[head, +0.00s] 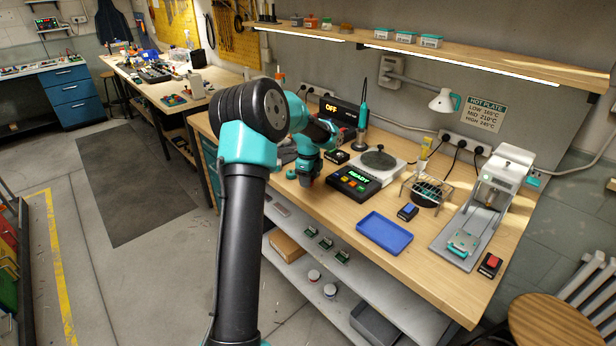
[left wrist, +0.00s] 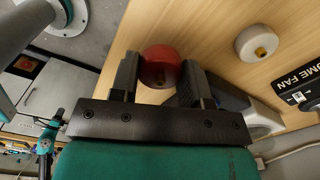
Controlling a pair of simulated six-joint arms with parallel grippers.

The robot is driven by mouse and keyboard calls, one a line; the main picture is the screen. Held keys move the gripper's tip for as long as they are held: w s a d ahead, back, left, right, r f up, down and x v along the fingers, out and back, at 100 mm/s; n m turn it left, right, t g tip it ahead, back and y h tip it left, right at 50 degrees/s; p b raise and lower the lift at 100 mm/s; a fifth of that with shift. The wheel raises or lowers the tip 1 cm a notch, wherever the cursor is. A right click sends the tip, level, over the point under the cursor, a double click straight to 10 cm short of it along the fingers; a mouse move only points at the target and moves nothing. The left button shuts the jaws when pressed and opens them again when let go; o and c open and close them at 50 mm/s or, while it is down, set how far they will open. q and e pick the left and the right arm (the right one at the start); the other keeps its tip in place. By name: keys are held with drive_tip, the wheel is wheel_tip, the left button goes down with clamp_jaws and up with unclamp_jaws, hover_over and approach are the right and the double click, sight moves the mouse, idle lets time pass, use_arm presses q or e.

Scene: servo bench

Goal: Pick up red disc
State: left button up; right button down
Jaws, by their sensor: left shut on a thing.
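The red disc (left wrist: 160,66) shows in the left wrist view as a rounded red piece with a small brownish spot on its near side. It sits between the two dark fingers of my left gripper (left wrist: 160,82), which is shut on it. In the head view my left gripper (head: 306,181) points down at the front left edge of the wooden bench (head: 460,275); I cannot make out the disc there. Whether the disc touches the bench or hangs just above it is unclear. My right gripper is not in view.
A white round piece (left wrist: 259,42) lies on the wood near the FUME FAN label (left wrist: 301,88). To the right on the bench are a READY box (head: 354,185), a hot plate (head: 377,160), an empty blue tray (head: 384,233) and a press (head: 487,205). The bench middle around the tray is fairly clear.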

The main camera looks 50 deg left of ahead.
use_arm(q)
drive_tip(key=s+d+r, duration=0.1)
drive_tip(key=s+d, duration=0.7)
drive_tip(key=d, duration=0.1)
drive_tip(key=shift+s+d, duration=0.2)
drive_tip(key=shift+d, duration=0.15)
drive_tip(key=shift+r, duration=0.1)
drive_tip(key=w+d+r+n, duration=0.3)
drive_tip(key=d+r+n, duration=0.1)
drive_tip(key=d, duration=0.6)
drive_tip(key=w+d+r+n, duration=0.4)
drive_tip(key=d+r+n, duration=0.1)
drive_tip(key=d, duration=0.6)
drive_tip(key=w+d+r+n, duration=0.4)
drive_tip(key=d, duration=0.6)
drive_tip(key=shift+d+r+n, duration=0.25)
drive_tip(key=shift+r+n, duration=0.05)
drive_tip(key=shift+r, duration=0.05)
drive_tip(key=shift+a+f, duration=0.1)
drive_tip(key=a+f+n, duration=0.3)
drive_tip(key=f+n, duration=0.1)
drive_tip(key=a+f+n, duration=0.8)
drive_tip(key=shift+s+a+f+n, duration=0.25)
drive_tip(key=shift+s+n, duration=0.15)
drive_tip(key=shift+s+a+f+n, duration=0.1)
drive_tip(key=shift+a+f+n, duration=0.3)
drive_tip(key=shift+n, duration=0.1)
drive_tip(key=shift+d, duration=0.1)
